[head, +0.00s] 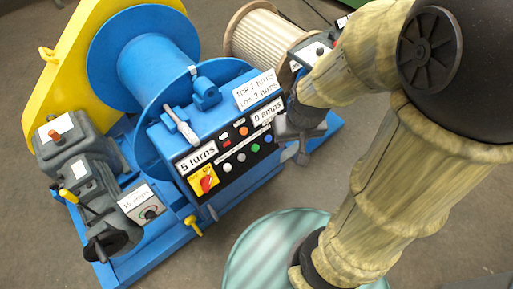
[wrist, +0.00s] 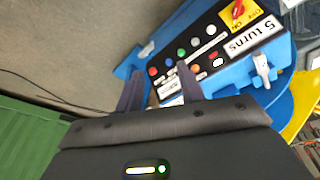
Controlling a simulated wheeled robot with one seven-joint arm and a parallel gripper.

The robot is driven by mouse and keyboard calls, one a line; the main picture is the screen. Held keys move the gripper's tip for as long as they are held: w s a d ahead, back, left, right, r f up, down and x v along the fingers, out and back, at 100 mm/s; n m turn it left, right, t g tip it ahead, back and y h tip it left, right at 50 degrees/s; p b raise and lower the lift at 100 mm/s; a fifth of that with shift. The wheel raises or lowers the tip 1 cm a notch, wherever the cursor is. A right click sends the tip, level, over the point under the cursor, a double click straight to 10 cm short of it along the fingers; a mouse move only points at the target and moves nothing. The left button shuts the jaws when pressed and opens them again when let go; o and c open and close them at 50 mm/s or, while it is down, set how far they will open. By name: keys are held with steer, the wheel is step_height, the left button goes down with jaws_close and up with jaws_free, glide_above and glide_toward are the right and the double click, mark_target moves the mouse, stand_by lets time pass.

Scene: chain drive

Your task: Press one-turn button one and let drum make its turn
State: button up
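The blue drum (head: 155,60) stands on a blue machine, on the left in the head view. The machine's black control panel (head: 212,170) has several coloured buttons. Its white, grey, green (head: 255,148) and blue (head: 267,139) buttons form a row; the green button (wrist: 182,54) and blue button (wrist: 169,62) also show in the wrist view. Small button labels are unreadable, so I cannot tell which is one-turn button one. The panel displays read "5 turns" (head: 198,156) and "0 amps" (head: 267,114). My gripper (wrist: 160,69) is open and empty, its fingers near the panel's right end; contact cannot be told.
A red rotary switch (head: 207,183) on a yellow plate sits at the panel's left end. A grey gearbox (head: 68,140) and dark handwheel (head: 105,245) stand at the left. A wooden spool (head: 262,38) is behind. A round pale green table (head: 270,240) stands in front.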

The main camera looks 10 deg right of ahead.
jaws_close()
stand_by(1.6)
